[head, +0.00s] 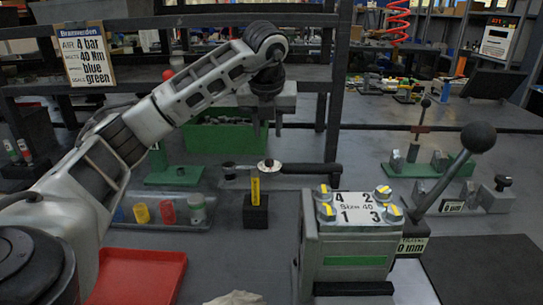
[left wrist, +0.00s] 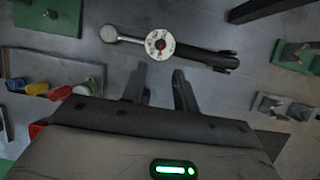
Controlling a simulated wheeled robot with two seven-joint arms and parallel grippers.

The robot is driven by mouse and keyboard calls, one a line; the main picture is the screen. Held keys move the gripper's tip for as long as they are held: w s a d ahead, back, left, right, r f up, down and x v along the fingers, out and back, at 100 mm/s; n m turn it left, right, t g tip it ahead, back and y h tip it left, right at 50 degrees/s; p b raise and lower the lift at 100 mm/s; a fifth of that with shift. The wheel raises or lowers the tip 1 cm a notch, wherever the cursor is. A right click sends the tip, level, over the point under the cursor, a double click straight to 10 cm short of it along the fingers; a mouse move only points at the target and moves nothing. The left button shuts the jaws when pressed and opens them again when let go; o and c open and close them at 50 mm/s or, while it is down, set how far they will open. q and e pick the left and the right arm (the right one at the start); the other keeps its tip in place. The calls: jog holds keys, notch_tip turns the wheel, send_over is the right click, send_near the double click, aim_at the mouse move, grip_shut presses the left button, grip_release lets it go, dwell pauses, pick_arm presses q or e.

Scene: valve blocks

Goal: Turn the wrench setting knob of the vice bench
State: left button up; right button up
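The wrench (head: 310,168) lies level at the middle of the bench, its black handle pointing right. Its setting knob (head: 269,164) is a pale disc with a red centre. In the left wrist view the knob (left wrist: 160,43) shows as a white marked dial between the round wrench head (left wrist: 109,34) and the handle (left wrist: 207,58). My left gripper (head: 267,132) points down above the knob, apart from it. Its fingers are spread and empty, and they also show in the left wrist view (left wrist: 160,78). My right gripper is in neither view. The dial's marks are too small to read.
A valve block (head: 345,245) with several yellow-marked bolts stands right of centre, beside a ball-ended lever (head: 447,180). A yellow-topped post (head: 255,196) stands before the wrench. A red tray (head: 140,275) and coloured cups (head: 167,212) lie left. A green bin (head: 222,138) stands behind.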

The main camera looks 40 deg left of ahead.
aim_at(269, 161)
pick_arm(q)
jog(key=x, duration=1)
jog(key=shift+f, duration=0.3)
grip_shut()
